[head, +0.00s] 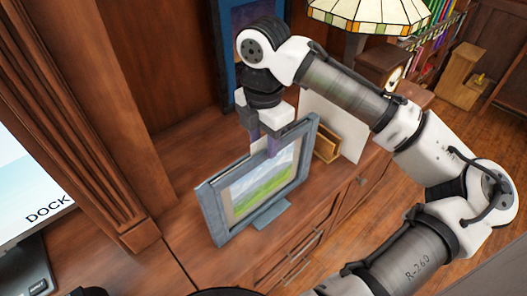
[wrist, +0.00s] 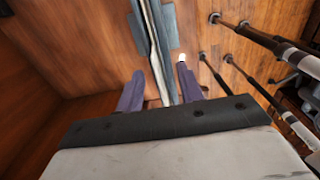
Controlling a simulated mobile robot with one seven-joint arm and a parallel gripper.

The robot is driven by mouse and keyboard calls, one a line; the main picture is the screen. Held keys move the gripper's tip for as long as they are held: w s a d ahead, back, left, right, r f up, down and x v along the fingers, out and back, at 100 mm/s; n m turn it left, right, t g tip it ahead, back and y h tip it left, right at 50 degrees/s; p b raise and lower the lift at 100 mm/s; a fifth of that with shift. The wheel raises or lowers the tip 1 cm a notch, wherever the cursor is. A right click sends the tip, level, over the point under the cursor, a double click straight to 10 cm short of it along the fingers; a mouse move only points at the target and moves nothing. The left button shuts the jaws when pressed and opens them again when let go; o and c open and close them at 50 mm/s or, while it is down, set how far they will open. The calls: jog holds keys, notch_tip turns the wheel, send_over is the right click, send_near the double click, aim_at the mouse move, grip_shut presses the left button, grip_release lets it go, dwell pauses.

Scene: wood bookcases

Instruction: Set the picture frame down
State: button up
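The picture frame (head: 211,207) is grey-blue and holds a landscape of green field and sky. It stands upright on the wooden cabinet top (head: 163,268), with its foot (head: 271,214) in front, apparently touching the wood. My gripper (head: 265,142) is above it, pointing down, with its purple fingers at the frame's top edge. In the wrist view my gripper (wrist: 159,84) has one finger on each side of the thin frame (wrist: 156,46). Narrow gaps show between the fingers and the frame, so it looks open around it.
A stained-glass lamp (head: 370,14), a small clock (head: 391,78) and a small wooden holder (head: 327,146) with a white panel (head: 343,128) stand behind and right. A monitor (head: 25,190) is at left, beside a wooden pillar (head: 75,110). Free cabinet top lies in front of the frame.

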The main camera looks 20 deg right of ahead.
notch_tip(320, 180, up, 8)
jog(key=shift+b, duration=0.3)
